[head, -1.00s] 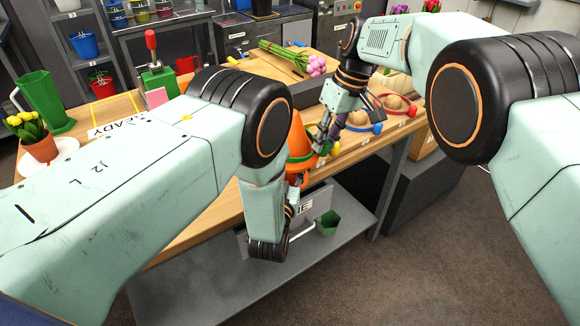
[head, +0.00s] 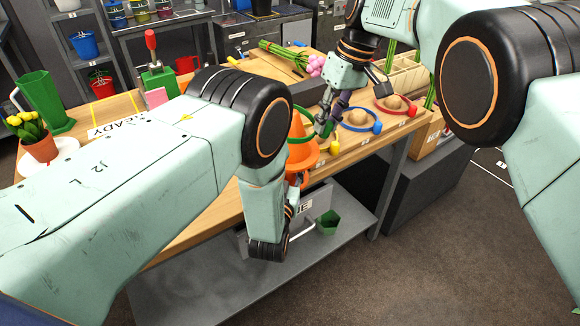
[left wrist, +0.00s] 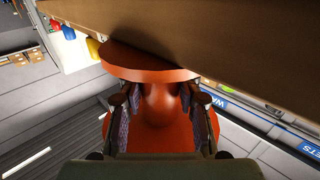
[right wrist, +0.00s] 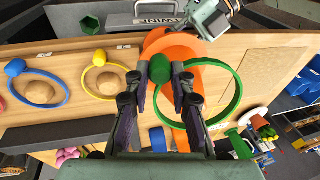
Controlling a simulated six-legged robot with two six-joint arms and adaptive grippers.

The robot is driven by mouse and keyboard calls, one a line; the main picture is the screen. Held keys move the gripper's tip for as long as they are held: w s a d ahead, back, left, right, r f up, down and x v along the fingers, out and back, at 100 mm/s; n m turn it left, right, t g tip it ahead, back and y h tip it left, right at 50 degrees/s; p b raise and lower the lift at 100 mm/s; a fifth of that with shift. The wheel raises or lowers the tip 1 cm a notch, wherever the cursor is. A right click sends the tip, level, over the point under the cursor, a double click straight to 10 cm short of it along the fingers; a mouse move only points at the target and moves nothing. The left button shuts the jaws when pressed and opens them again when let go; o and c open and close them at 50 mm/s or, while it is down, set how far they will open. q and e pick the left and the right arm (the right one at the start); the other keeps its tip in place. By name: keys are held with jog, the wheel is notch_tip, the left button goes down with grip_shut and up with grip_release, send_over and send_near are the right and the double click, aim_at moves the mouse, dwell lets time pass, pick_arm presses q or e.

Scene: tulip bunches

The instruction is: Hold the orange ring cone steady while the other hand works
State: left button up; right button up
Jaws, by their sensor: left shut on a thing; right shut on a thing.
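The orange ring cone (head: 302,155) stands at the table's front edge in the head view. My left gripper (left wrist: 160,98) is shut on its narrow stem, between two orange discs in the left wrist view; my forearm mostly hides this gripper in the head view. My right gripper (head: 325,124) is shut on the green ball (right wrist: 160,68) of the green ring (right wrist: 238,92). The ring is at the cone's upper part, and the cone (right wrist: 205,78) shows through it in the right wrist view. I cannot tell whether the ring fully encircles the cone.
A blue ring (head: 376,127) and a red ring (head: 411,109) lie around tan knobs to the right. Pink tulips (head: 316,65) lie behind. A potted yellow tulip (head: 39,147) and a green vase (head: 44,100) stand at left. A lower shelf (head: 180,297) is below the table.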

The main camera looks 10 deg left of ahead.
pick_arm(q)
jog(key=shift+s+f, duration=0.1)
jog(key=shift+f, duration=0.1)
pick_arm(e)
jog(key=a+v, duration=0.1)
jog(key=v, duration=0.6)
jog(key=shift+s+a+r, duration=0.25)
jog(key=shift+r, duration=0.2)
dwell(0.3)
pick_arm(q)
jog(key=o, duration=1.2)
jog(key=shift+o, duration=0.3)
jog(key=shift+r, duration=0.1)
jog(key=s, duration=0.7)
jog(key=shift+s+d, duration=0.15)
jog(key=shift+d, duration=0.05)
jog(key=shift+s, duration=0.1)
pick_arm(e)
jog(key=shift+f, duration=0.1)
